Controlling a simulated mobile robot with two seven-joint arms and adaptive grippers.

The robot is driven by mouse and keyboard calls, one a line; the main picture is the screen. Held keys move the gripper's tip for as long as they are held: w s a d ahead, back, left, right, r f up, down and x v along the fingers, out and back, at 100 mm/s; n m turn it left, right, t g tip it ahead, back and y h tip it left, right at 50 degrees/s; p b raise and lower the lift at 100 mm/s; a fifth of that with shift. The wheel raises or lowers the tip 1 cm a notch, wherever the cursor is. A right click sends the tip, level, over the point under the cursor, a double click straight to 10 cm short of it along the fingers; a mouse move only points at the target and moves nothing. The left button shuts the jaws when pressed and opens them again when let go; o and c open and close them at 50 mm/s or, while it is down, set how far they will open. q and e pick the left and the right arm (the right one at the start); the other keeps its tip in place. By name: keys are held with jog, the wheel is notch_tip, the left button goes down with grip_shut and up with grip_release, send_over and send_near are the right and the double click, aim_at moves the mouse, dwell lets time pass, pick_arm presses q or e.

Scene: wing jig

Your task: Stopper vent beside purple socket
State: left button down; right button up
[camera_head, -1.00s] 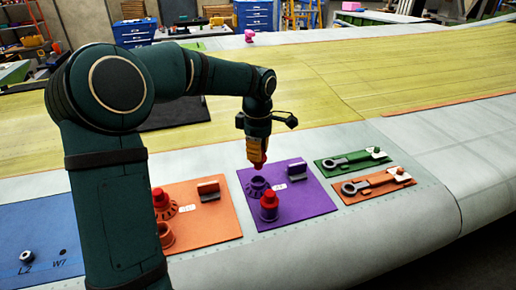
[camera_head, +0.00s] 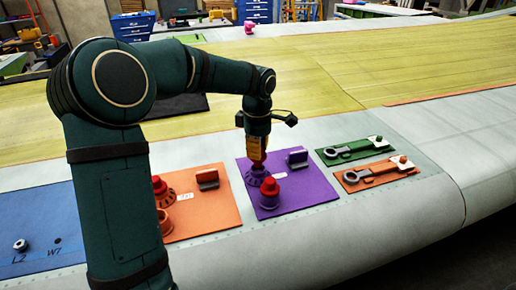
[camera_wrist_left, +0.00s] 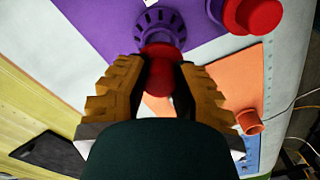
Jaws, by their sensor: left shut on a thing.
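My left gripper (camera_head: 257,158) is shut on a red stopper (camera_wrist_left: 160,62), just above a purple slotted ring (camera_head: 257,176) on the purple mat (camera_head: 312,192). In the left wrist view the ring (camera_wrist_left: 160,22) shows right beyond the stopper's end; whether they touch I cannot tell. In the head view the held stopper is mostly hidden by the fingers. A second red stopper (camera_head: 269,186) sits upright in a purple round socket (camera_head: 269,201) in front of the ring. My right gripper is not in view.
Green (camera_head: 350,149) and orange (camera_head: 375,173) strips with wrench-like tools lie right. The wing panel in front is clear.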

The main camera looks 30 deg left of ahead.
pick_arm(q)
jog(key=shift+f, duration=0.35)
dwell(0.3)
jog(key=shift+f+b, duration=0.35)
jog(key=shift+b, duration=0.15)
jog(key=shift+f+b, duration=0.85)
jog(key=shift+f, duration=0.35)
dwell(0.3)
jog(key=c, duration=0.8)
grip_release()
notch_tip(320, 180, up, 12)
jog(key=shift+r, duration=0.1)
